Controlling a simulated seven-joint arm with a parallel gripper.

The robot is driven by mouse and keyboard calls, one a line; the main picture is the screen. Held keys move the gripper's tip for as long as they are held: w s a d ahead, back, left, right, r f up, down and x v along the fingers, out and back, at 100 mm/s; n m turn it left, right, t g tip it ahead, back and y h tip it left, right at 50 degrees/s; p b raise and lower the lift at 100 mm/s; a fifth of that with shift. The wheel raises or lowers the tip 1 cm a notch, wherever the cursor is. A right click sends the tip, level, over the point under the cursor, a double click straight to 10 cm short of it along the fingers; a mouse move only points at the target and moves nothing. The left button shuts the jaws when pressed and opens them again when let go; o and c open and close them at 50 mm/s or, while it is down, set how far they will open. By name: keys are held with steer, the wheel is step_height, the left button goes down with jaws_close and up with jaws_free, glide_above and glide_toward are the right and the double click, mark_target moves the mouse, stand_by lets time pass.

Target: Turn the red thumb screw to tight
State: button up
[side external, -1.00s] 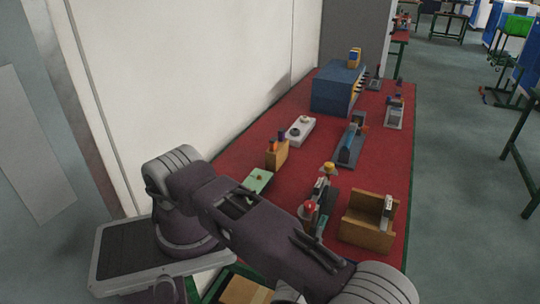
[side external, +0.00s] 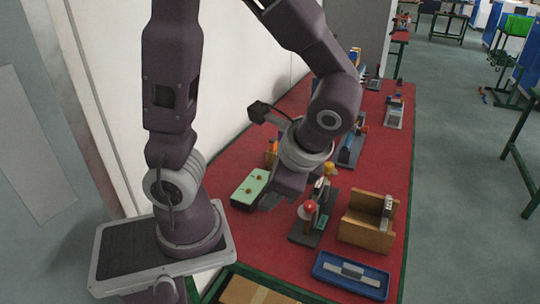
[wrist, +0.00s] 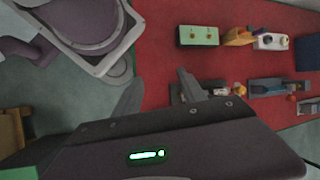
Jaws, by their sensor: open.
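The red thumb screw, seen as a red round knob (side external: 306,210), sits on a small dark fixture (side external: 304,236) near the front middle of the red table in the side view. My gripper (side external: 270,204) is above the table, just left of the knob in the side view, pointing down and apart from it as far as I can tell. In the wrist view my gripper (wrist: 160,92) has its fingers spread and nothing between them. The screw cannot be made out clearly in the wrist view. The screw's tightness cannot be read.
A green block (side external: 250,188) lies left of my gripper. A yellow-topped part (side external: 329,168) stands behind the red knob. A wooden box (side external: 366,228) is to the right, and a blue tray (side external: 350,277) is at the front right. Bare red table shows between them.

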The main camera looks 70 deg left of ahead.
step_height(320, 180, up, 9)
steer(key=s+d+n+t+h, duration=0.1)
steer(key=d+n+t+h, duration=0.1)
steer(key=n+t+h, duration=0.3)
steer(key=shift+s+d+n+t+h, duration=0.25)
steer(key=shift+n+t+h, duration=0.15)
steer(key=shift+n+t, duration=0.4)
steer(key=shift+f, duration=0.15)
steer(key=m+g+y, duration=1)
steer(key=m+y, duration=0.1)
steer(key=y, duration=0.1)
glide_toward(307, 202)
steer(key=s+a+r, duration=0.3)
steer(key=s, duration=0.1)
steer(key=f+m+t+y, duration=0.1)
steer(key=f+m+y, duration=0.1)
steer(key=w+f+m+t+y, duration=0.1)
steer(key=f, duration=0.2)
steer(key=f+m+y, duration=0.2)
steer(key=shift+w+a+f+m+t+y, duration=0.2)
steer(key=shift+a+f+m+t+y, duration=0.1)
steer(key=shift+a+t, duration=0.1)
steer(key=shift+a+f, duration=0.1)
steer(key=shift+a, duration=0.1)
steer(key=a, duration=0.6)
steer(key=shift+s+a, duration=0.35)
steer(key=shift+s, duration=0.05)
